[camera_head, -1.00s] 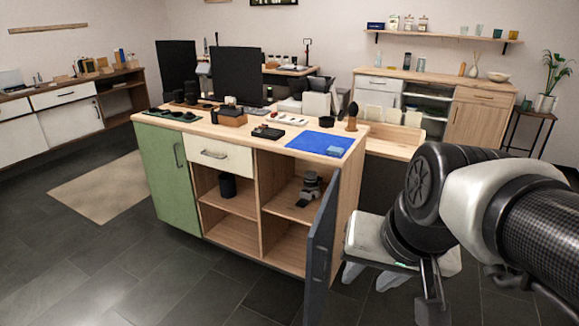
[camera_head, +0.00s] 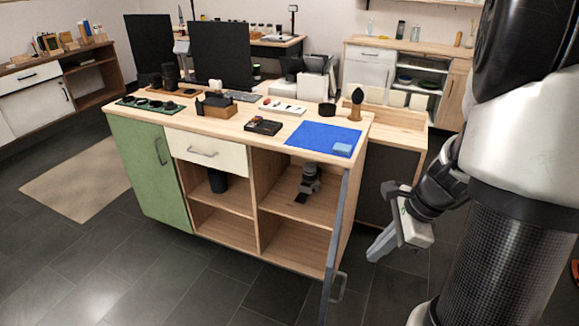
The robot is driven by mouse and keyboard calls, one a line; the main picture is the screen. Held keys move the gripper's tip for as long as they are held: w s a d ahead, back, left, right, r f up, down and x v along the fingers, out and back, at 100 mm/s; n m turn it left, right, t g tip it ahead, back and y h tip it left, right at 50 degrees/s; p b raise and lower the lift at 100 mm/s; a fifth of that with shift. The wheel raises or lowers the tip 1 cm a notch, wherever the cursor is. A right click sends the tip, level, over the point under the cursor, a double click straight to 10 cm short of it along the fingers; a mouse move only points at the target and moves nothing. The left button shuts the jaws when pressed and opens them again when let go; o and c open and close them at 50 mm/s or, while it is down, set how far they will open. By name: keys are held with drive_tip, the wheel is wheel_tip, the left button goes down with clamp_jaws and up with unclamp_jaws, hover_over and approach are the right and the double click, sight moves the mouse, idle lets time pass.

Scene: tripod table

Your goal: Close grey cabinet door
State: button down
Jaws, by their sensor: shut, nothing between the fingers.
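The grey cabinet door (camera_head: 339,235) stands open at the right front corner of the wooden cabinet (camera_head: 262,205). I see it almost edge-on, swung out toward me. Its handle (camera_head: 339,287) sticks out on the right side, near the lower end. The compartment behind the door is exposed, with a shelf inside. My gripper (camera_head: 376,253) is shut and empty. It is to the right of the door, above the floor, with its fingers pointing down and left. A gap shows between the fingers and the door in the picture.
A closed green door (camera_head: 148,170) and a white drawer (camera_head: 207,153) are on the cabinet's left part. A black-and-grey device (camera_head: 308,181) is on the right shelf and a black cup (camera_head: 217,181) on the middle one. Dark floor in front is clear.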

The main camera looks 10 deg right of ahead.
drive_tip(key=w+a+f+b, duration=0.2)
drive_tip(key=f, duration=0.3)
drive_tip(key=w+a+f+m+b, duration=0.1)
drive_tip(key=a+f, duration=0.2)
drive_tip(key=f, duration=0.2)
drive_tip(key=shift+w+a+f+b, duration=0.15)
drive_tip(key=shift+w+f+b, duration=0.1)
drive_tip(key=shift+w+b, duration=0.1)
